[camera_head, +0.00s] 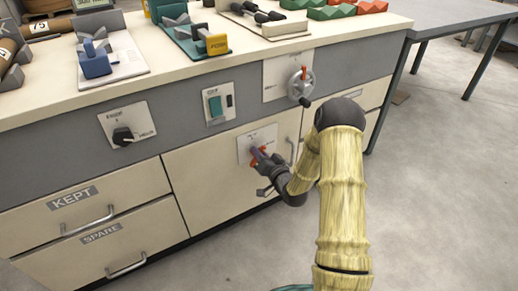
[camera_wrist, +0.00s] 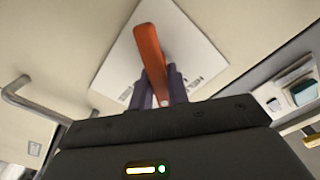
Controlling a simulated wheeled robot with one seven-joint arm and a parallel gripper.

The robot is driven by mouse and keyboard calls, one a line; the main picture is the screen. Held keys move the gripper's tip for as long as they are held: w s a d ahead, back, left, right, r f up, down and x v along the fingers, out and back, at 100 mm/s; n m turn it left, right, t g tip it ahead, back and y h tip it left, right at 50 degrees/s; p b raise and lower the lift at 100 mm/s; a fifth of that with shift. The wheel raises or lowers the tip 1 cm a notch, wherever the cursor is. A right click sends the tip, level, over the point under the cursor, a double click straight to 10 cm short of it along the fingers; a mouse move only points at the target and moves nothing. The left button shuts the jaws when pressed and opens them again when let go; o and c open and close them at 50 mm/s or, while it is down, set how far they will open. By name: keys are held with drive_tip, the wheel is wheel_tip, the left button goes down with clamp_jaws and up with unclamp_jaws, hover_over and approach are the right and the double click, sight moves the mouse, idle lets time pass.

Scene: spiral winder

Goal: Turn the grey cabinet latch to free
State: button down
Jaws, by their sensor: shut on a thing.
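The latch on the cream cabinet door shows as an orange-red lever (camera_wrist: 150,55) on a white square plate (camera_wrist: 196,50) in the wrist view. The two purple fingers of my gripper (camera_wrist: 160,86) stand on either side of the lever's lower end and are shut on it. In the head view the plate (camera_head: 243,147) is on the door below the counter, and my gripper (camera_head: 259,153) reaches it from the right, covering much of the latch. Lettering on the plate is partly hidden. I see orange on this lever, not grey.
A door handle (camera_head: 290,150) is just right of the latch. A black knob (camera_head: 122,135), a green switch (camera_head: 215,106) and a grey handwheel (camera_head: 300,85) are on the bench front. Drawers marked KEPT and SPARE (camera_head: 100,235) are lower left. Floor at right is clear.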

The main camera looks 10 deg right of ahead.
drive_tip(key=m+p, duration=0.1)
drive_tip(key=m, duration=0.1)
drive_tip(key=m+p, duration=0.3)
drive_tip(key=shift+d+f+m, duration=0.15)
drive_tip(key=shift+d+m, duration=0.15)
drive_tip(key=m+p, duration=0.1)
drive_tip(key=m, duration=0.1)
drive_tip(key=m+p, duration=0.1)
drive_tip(key=m, duration=0.2)
drive_tip(key=shift+f, duration=0.4)
drive_tip(key=c, duration=1.4)
unclamp_jaws()
drive_tip(key=shift+o, duration=0.2)
drive_tip(key=shift+w, duration=0.1)
drive_tip(key=p+v, duration=0.4)
drive_tip(key=v, duration=1.3)
drive_tip(key=shift+s, duration=0.2)
